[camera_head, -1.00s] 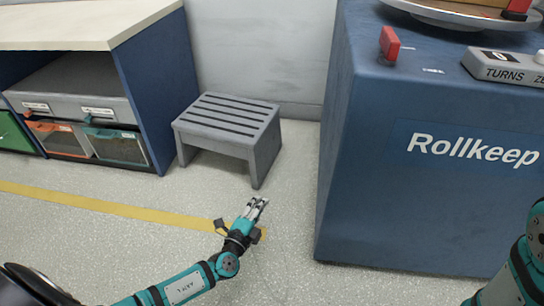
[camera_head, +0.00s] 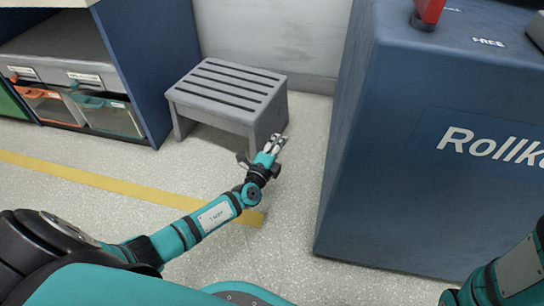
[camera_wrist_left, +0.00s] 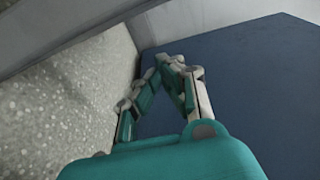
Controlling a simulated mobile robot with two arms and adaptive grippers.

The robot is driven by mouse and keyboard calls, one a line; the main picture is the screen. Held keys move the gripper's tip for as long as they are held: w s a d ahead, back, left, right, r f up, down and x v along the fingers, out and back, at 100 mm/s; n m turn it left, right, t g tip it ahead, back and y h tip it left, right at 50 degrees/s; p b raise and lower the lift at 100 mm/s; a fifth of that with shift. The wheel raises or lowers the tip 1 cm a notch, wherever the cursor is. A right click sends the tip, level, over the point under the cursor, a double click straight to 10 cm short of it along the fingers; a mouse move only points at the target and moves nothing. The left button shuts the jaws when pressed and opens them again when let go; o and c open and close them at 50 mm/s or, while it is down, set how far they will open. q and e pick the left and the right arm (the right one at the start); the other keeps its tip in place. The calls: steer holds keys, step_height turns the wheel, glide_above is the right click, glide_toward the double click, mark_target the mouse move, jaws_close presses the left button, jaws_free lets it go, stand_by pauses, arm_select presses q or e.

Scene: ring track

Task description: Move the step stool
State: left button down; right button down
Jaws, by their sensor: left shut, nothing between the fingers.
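The grey step stool (camera_head: 228,92), with dark strips across its top, stands upright on the floor against the back wall, between the blue shelf unit and the blue cabinet. My left gripper (camera_head: 279,140) is at the stool's front right corner in the head view and overlaps its right leg there. I cannot tell whether it touches the stool. In the left wrist view the fingers of my left gripper (camera_wrist_left: 168,64) come together with nothing between them. My right arm shows at the lower right edge, but its gripper is out of view.
The blue cabinet (camera_head: 400,170) stands close on the right, with a red part (camera_head: 428,13) on top. The shelf unit (camera_head: 152,62) with drawers (camera_head: 105,114) is on the left. A yellow floor line (camera_head: 120,186) crosses the open floor in front.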

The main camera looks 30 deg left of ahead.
mark_target(264, 129)
arm_select(q)
steer(key=w+a, duration=0.1)
steer(key=a+b, duration=0.1)
steer(key=w+a+b, duration=0.1)
steer(key=a, duration=0.1)
steer(key=shift+w, duration=0.35)
steer(key=shift+w+a+r, duration=0.1)
steer(key=shift+w+a, duration=0.1)
steer(key=shift+a, duration=0.4)
steer(key=shift+w+a, duration=0.15)
steer(key=shift+a, duration=0.9)
